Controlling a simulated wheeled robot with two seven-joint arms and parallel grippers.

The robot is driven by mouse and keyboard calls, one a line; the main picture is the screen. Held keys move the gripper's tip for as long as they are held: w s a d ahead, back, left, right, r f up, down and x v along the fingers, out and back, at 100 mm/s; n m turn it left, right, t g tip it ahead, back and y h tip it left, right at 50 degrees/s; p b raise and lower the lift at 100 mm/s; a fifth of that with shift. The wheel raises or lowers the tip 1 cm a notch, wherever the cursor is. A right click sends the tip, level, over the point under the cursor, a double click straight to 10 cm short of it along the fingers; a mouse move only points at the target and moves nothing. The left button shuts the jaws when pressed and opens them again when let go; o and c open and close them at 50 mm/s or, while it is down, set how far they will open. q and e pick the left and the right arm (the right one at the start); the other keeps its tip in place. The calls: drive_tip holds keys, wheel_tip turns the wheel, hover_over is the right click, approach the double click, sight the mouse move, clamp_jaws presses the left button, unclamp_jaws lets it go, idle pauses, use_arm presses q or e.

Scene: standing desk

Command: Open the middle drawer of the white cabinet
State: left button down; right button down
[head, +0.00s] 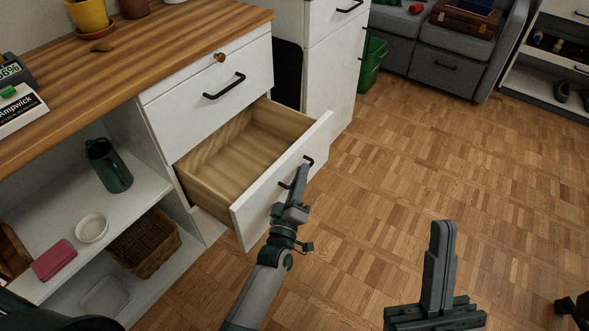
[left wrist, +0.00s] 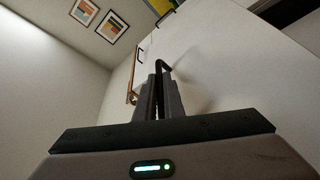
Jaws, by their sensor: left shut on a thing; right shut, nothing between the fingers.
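The white cabinet (head: 195,120) stands left of centre in the head view. Its drawer below the top handled one stands pulled well out, with an empty wooden inside (head: 245,150) and a white front (head: 256,210). My left gripper (head: 301,173) is shut on that drawer's black bar handle (head: 309,160). In the left wrist view, the fingers (left wrist: 158,95) close around the dark handle (left wrist: 163,66) against the white front. The drawer above, with its black handle (head: 224,87), is closed. My right gripper (head: 442,228) is shut and empty, over the floor at the lower right.
A wooden top with a yellow pot (head: 88,15) extends left. A second white cabinet (head: 335,60) stands behind. The parquet floor (head: 450,150) to the right is clear.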

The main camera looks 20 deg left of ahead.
use_arm(q)
drive_tip(key=shift+s+d, duration=0.3)
drive_tip(key=shift+d, duration=0.35)
use_arm(e)
drive_tip(key=shift+a+f+g, duration=0.15)
drive_tip(key=shift+f+g, duration=0.15)
drive_tip(key=shift+f, duration=0.1)
use_arm(q)
drive_tip(key=c, duration=2.2)
unclamp_jaws()
drive_tip(key=shift+o, duration=0.2)
use_arm(e)
drive_tip(key=shift+r, duration=0.1)
